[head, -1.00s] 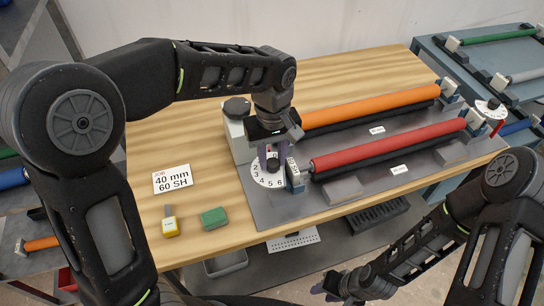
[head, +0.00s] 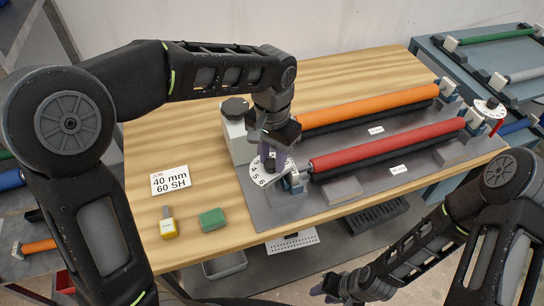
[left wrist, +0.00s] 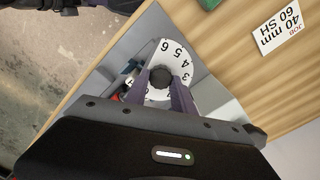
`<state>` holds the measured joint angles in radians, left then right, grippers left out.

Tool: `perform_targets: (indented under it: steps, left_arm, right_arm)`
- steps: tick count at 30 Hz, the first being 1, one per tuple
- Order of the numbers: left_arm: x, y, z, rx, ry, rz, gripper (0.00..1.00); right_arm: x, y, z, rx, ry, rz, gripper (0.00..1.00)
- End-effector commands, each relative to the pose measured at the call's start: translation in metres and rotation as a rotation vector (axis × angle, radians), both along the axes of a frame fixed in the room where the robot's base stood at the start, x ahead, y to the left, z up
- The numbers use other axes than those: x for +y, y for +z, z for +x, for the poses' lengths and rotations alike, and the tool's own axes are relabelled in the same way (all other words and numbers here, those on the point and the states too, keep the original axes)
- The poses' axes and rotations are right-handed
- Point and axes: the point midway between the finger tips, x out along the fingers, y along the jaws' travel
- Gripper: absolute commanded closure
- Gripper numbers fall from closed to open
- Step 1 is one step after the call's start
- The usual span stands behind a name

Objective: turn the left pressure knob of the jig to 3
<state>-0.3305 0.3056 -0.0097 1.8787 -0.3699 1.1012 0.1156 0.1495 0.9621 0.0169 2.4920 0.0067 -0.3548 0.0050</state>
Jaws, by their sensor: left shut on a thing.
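The left pressure knob is a white numbered dial (head: 258,180) with a dark central grip, at the near left corner of the jig's grey base plate (head: 290,207). My left gripper (head: 271,164) points down over it, its purple fingers shut on the dark grip. In the left wrist view the fingers (left wrist: 162,92) stand on both sides of the dark knob grip (left wrist: 160,76). Digits 3 to 6 show around the dial's rim there; the part under the fingers is hidden. I cannot make out the index mark. My right gripper (head: 333,286) is low at the bottom, away from the jig; its jaws are unclear.
Orange (head: 370,107) and red (head: 390,147) rollers lie on the jig right of the knob. A second dial (head: 489,109) is at the far right.

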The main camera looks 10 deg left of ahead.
Motion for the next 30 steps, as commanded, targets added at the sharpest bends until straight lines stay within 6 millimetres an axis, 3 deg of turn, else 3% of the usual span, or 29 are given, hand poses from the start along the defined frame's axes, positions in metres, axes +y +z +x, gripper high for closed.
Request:
perform_targets:
  steps: [18,30]
  left_arm:
    - [-0.0018,0.0016,-0.0004,-0.004,-0.578,0.000,1.00]
    - [-0.0025,0.0015,-0.0012,-0.004,-0.826,0.000,1.00]
  right_arm:
    - [-0.0001,0.0025,-0.0003,0.001,-0.001,-0.001,0.65]
    - [-0.0003,0.0045,-0.0007,0.002,-0.001,-0.002,0.65]
